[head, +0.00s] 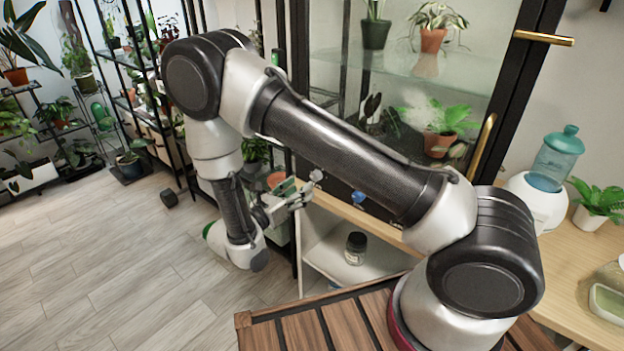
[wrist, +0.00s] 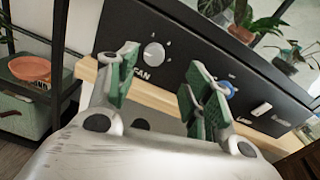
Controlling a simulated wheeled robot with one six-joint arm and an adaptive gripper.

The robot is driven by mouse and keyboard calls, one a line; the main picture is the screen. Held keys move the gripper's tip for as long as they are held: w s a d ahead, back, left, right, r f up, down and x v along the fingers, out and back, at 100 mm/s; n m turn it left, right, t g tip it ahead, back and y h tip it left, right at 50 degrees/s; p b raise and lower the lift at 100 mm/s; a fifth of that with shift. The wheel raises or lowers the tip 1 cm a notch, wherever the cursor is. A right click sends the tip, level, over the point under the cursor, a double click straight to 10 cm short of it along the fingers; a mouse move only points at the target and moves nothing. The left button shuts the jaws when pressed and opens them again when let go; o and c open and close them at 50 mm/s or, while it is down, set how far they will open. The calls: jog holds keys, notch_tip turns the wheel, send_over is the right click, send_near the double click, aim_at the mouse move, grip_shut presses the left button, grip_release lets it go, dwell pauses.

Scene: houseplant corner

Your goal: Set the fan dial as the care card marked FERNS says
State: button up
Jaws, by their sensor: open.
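The fan dial (wrist: 154,53) is a round pale knob on a black panel, with the word FAN below it and small marks around it. It also shows in the head view (head: 316,175). My gripper (wrist: 163,80) is open and empty, with its green-padded fingers pointing at the panel on either side of the dial in the picture. The fingers appear short of the dial, not touching it. In the head view my gripper (head: 290,193) is just left of the dial. No card marked FERNS can be made out.
A blue knob (wrist: 227,87) and pale switches (wrist: 262,109) sit right of the dial on the same panel (wrist: 185,62). A wooden ledge runs below. A dark-lidded jar (head: 355,249) stands on the shelf underneath. A glass plant cabinet (head: 460,75) rises above.

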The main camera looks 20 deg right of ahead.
jog(key=x, duration=0.7)
jog(key=shift+w+f+n, duration=0.2)
jog(key=shift+w+n, duration=0.1)
jog(key=shift+w, duration=0.15)
jog(key=shift+c, duration=0.2)
jog(key=c, duration=1)
